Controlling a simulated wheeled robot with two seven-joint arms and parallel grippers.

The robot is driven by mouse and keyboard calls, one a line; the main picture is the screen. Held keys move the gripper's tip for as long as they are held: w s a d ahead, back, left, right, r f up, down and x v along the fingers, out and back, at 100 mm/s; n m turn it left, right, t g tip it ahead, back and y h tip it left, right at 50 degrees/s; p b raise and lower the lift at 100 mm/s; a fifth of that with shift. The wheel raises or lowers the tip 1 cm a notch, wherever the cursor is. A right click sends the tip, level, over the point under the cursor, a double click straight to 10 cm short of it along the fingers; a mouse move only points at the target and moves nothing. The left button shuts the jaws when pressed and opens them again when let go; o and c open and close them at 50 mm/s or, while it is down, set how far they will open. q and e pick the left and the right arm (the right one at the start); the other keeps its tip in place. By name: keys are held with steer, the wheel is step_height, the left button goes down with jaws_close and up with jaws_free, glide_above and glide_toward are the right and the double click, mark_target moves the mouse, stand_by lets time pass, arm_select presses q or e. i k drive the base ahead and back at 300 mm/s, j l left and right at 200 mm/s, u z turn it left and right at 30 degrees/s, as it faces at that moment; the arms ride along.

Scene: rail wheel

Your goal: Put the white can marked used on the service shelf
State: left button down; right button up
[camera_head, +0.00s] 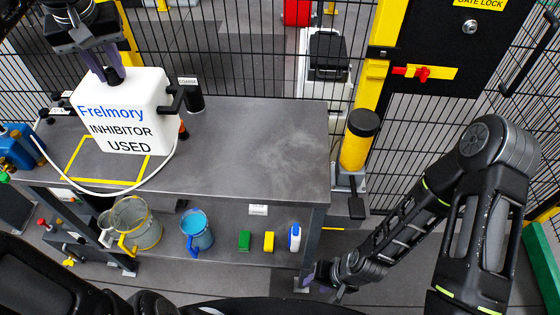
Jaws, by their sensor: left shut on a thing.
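The white can (118,120) reads "Frelmory INHIBITOR USED" and is at the left, over the grey bench top (270,140). My left gripper (112,76) is shut on the can's top from above. I cannot tell whether the can's base touches the bench. A yellow outlined square (95,178) shows below and to its left. A white hose (70,185) loops beside the can.
A dark container (194,98) stands behind the can. The bench's right half is clear. A yellow post (357,145) stands right of it.

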mark_target(282, 174)
steer(key=l, duration=1.6)
steer(key=i, duration=0.05)
